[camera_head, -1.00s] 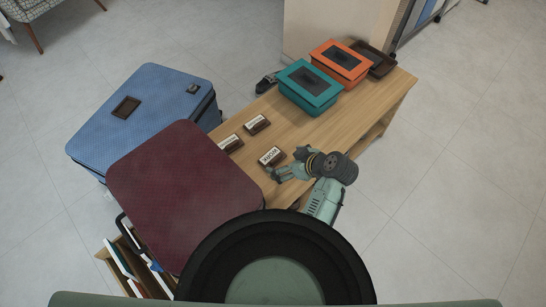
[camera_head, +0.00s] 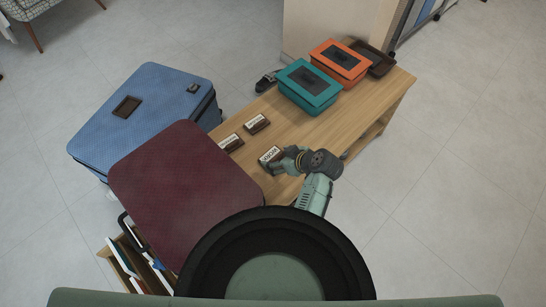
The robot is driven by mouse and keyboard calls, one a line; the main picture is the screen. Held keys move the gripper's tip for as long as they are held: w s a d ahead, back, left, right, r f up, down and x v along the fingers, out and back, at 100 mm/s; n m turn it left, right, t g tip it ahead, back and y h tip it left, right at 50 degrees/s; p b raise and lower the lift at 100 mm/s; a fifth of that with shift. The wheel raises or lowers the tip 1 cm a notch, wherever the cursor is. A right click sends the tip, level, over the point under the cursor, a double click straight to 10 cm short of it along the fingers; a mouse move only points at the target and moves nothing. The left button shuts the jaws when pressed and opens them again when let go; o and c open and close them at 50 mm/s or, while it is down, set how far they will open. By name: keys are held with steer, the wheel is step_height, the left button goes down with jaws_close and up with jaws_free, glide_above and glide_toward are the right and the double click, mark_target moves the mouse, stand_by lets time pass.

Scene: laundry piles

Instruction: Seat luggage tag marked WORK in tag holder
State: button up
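Three small tags with white labels and dark brown bases lie on the wooden table: the far tag (camera_head: 257,123), the left tag (camera_head: 231,142) and the near tag (camera_head: 269,154). Their lettering is too small to read, so I cannot tell which is marked WORK. My gripper (camera_head: 279,161) is low over the table at the right side of the near tag, its fingers overlapping that tag's edge in view. Whether they grip it is unclear. A dark rectangular frame (camera_head: 127,106), which looks like the tag holder, is on top of the blue suitcase (camera_head: 158,118).
A maroon suitcase (camera_head: 184,190) stands between my base and the blue one. A teal box (camera_head: 309,88), an orange box (camera_head: 339,63) and a dark tray (camera_head: 374,56) occupy the far end of the table (camera_head: 335,125). The table's middle is clear.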

steer(key=c, duration=0.8)
